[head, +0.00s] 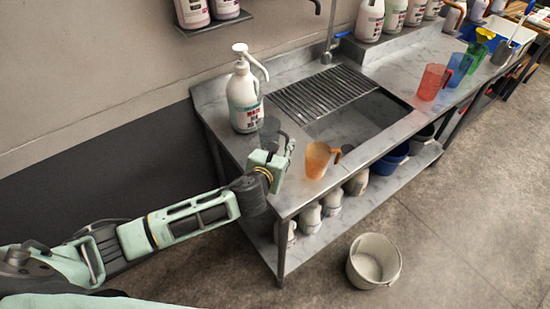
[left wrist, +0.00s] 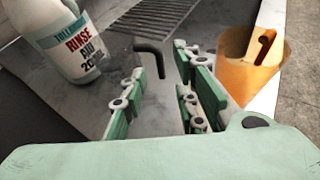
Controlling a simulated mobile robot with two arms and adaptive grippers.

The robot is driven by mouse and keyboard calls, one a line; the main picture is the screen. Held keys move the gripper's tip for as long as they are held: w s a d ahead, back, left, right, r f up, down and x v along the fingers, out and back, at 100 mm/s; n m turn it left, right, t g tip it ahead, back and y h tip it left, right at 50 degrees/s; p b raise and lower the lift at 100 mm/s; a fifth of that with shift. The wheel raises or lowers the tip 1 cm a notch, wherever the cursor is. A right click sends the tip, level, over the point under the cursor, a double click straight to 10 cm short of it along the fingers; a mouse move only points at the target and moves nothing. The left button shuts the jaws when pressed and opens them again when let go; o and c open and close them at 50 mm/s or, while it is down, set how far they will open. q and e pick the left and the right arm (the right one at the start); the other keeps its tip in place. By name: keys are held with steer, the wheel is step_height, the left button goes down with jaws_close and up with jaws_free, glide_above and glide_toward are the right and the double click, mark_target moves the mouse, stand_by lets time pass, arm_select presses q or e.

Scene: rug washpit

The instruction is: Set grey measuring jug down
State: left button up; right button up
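The grey measuring jug (head: 269,129) is a translucent grey shape on the worktop, partly hidden behind my left gripper and in front of the white pump bottle. In the left wrist view its dark hooked handle (left wrist: 150,46) points down toward the space between my fingertips; its body is hard to make out there. My left gripper (head: 288,146) is low over the worktop's left end. In the left wrist view the gripper (left wrist: 162,62) has its fingers apart, with a gap on each side of the handle. My right gripper is not in view.
The white pump bottle (head: 243,100) stands just behind the jug. An orange jug (head: 317,159) stands right of my gripper near the front edge. The sink (head: 362,122) and its drain rack (head: 318,94) lie beyond. A bucket (head: 373,262) stands on the floor.

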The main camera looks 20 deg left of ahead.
arm_select(q)
steer(key=v, duration=0.6)
steer(key=shift+b, duration=0.3)
